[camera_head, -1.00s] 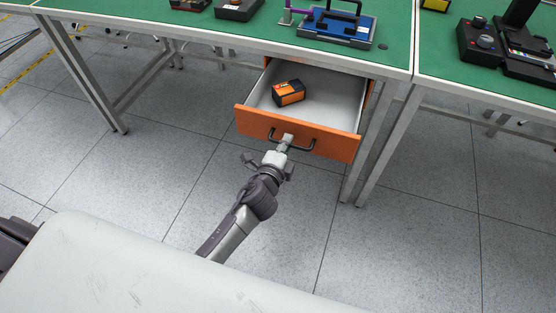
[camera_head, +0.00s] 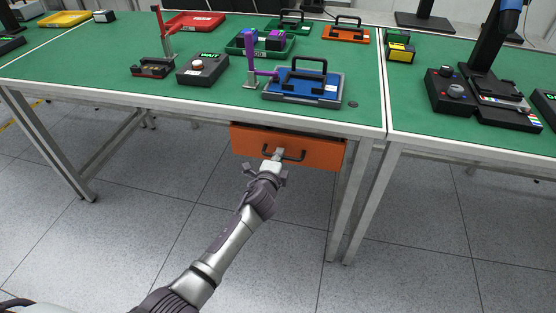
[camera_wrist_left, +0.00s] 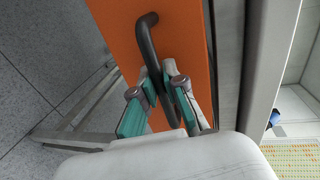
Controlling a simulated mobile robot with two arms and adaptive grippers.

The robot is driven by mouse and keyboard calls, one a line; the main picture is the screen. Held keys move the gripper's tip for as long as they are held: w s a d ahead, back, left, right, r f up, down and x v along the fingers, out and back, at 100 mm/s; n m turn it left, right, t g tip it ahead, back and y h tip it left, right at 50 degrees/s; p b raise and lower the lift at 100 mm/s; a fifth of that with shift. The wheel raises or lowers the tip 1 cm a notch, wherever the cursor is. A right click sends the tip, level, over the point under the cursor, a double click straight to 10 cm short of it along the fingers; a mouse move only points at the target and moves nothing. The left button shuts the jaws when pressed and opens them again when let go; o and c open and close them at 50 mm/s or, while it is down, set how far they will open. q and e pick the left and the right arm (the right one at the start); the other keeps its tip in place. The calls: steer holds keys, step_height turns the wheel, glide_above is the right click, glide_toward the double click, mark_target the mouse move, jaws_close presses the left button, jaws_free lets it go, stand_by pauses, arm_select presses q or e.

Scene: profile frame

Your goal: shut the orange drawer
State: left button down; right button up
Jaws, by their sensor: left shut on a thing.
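The orange drawer (camera_head: 318,152) sits under the green-topped table, its front at or close to the table's underside frame. No drawer interior shows now. Its dark bar handle (camera_head: 296,155) runs across the front. My left gripper (camera_head: 277,155) is shut on the handle. In the left wrist view the gripper's fingers (camera_wrist_left: 166,90) close around the dark handle (camera_wrist_left: 148,47) against the orange front (camera_wrist_left: 184,30). I cannot tell whether a small gap stays behind the front. My right gripper is not in view.
The table top (camera_head: 215,95) holds a black box with a display (camera_head: 203,70), a blue case (camera_head: 303,85) and several trays. A table leg (camera_head: 350,200) stands right of the drawer. The floor (camera_head: 130,240) below and left is clear.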

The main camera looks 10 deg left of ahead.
arm_select(q)
steer(key=shift+f, duration=0.15)
steer(key=c, duration=1.4)
jaws_free()
steer(key=shift+s, duration=0.2)
steer(key=shift+o, duration=1)
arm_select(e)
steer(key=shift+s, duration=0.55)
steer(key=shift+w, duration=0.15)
arm_select(q)
steer(key=v, duration=1.2)
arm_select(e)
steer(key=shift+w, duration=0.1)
